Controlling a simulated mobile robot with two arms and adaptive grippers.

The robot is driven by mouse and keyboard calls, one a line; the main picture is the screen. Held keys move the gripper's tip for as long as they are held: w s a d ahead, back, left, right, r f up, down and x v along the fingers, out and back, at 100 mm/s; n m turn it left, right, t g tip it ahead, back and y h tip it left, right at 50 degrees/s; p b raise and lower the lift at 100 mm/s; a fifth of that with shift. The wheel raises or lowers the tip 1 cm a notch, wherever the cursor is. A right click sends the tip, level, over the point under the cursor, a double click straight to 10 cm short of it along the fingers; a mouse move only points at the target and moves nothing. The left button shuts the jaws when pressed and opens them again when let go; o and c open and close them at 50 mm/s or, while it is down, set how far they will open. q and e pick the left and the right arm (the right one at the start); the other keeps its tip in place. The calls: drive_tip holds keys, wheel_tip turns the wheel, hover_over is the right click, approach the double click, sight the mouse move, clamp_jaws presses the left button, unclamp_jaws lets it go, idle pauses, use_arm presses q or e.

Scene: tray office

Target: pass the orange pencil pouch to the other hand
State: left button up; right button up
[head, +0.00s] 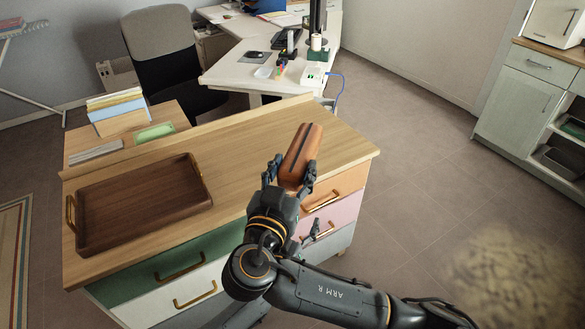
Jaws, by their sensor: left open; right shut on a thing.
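The orange pencil pouch (304,147) is long, with a dark stripe along its top. My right gripper (291,170) is shut on its near end, one finger on each side. The pouch appears over the right part of the wooden cabinet top; its height above it is hard to tell. My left gripper (317,232) is lower, in front of the cabinet's drawers, and is open. It is apart from the pouch and mostly hidden behind my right wrist and forearm.
A brown wooden tray (206,187) sits on the left of the cabinet top (236,150). Floor right of the cabinet is clear.

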use_arm(q)
drive_tip(key=s+a+f+m+g+y, duration=0.1)
drive_tip(key=s+a+f+g, duration=0.3)
drive_tip(key=s+f, duration=0.85)
drive_tip(key=s+a+f+m+g+y, duration=0.1)
drive_tip(key=s+a+f+g, duration=0.3)
drive_tip(key=s+f, duration=0.9)
drive_tip(key=s+a+f+g+y, duration=0.1)
drive_tip(key=s+a+f, duration=0.3)
drive_tip(key=s, duration=0.6)
drive_tip(key=s+a+f+g+y, duration=0.1)
drive_tip(key=s+a+f+g, duration=0.3)
drive_tip(key=s, duration=0.6)
drive_tip(key=s+a+f+g, duration=0.2)
drive_tip(key=s+a+f, duration=0.2)
drive_tip(key=s, duration=0.5)
drive_tip(key=shift+s+a+f+g+y, duration=0.4)
drive_tip(key=shift+a, duration=0.05)
